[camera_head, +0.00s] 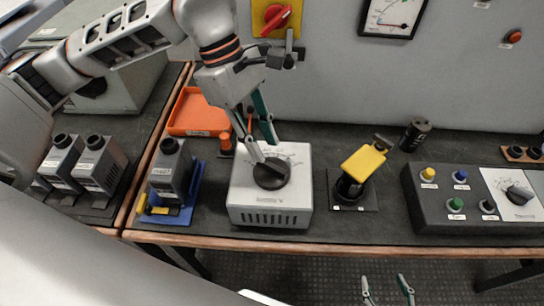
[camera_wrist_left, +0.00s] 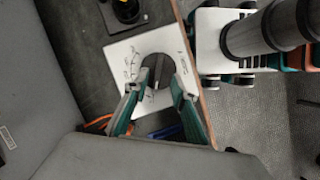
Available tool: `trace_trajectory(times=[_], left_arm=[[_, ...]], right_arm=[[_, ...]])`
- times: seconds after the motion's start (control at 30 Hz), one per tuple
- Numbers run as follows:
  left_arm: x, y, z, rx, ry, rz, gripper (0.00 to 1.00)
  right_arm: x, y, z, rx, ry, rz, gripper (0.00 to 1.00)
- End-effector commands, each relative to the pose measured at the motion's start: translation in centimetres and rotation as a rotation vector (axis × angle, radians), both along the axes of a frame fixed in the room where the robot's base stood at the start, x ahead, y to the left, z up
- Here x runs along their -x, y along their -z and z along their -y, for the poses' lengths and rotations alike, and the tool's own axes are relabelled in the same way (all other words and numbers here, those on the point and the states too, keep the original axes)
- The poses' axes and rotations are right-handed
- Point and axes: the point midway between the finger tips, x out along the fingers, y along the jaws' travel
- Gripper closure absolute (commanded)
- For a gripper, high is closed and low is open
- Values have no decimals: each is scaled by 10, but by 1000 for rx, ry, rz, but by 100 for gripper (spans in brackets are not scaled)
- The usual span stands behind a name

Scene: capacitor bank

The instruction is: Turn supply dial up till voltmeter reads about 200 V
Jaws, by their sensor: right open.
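The supply dial (camera_head: 271,174) is a round black knob on top of a white box (camera_head: 270,218). My left gripper (camera_head: 265,155) is over it, pointing down. In the left wrist view the fingers of my left gripper (camera_wrist_left: 160,80) lie on either side of the dial (camera_wrist_left: 158,68); whether they press on it I cannot tell. The voltmeter (camera_head: 393,14) is on the grey back panel at the top, partly cut off; its reading is too small to make out. My right gripper (camera_head: 387,291) is open and empty at the bottom edge, below the bench front.
Left of the white box are an orange tray (camera_head: 198,112) and a grey module on a blue stand (camera_head: 176,214). Right of it are a yellow-topped device (camera_head: 363,163), a black cylinder (camera_head: 415,134) and a control box with coloured buttons (camera_head: 428,209). A red-handled switch (camera_head: 275,18) is above.

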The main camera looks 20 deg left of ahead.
Motion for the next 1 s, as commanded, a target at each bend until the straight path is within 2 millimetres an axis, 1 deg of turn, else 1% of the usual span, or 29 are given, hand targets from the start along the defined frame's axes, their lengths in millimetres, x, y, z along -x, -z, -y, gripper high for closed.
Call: trace_trajectory(times=[0.03,0.1,0.3,0.5,0.7,0.73,0.77,0.8,0.83,1.0], left_arm=[[2,10,4,1,2,-5,74],[3,20,8,2,0,-6,74],[5,43,18,3,1,-5,74],[5,51,21,3,-2,-1,74],[5,51,21,3,-2,-1,74],[5,51,21,3,-2,-1,77],[5,51,21,3,-2,-1,85],[5,51,21,3,-2,-1,95],[5,51,21,3,-2,-1,100],[5,51,21,3,-2,-1,100]], right_arm=[[2,3,0,2,-1,-5,43],[3,5,1,3,-2,-7,43],[3,6,1,6,-2,-8,43],[1,4,1,6,-2,-3,43],[-2,2,1,6,-1,2,43],[-2,2,1,6,-1,2,43],[-2,2,1,6,-1,2,43],[-2,2,1,5,-1,3,43],[-2,2,1,5,-1,3,43],[-2,2,1,5,-1,3,43]])
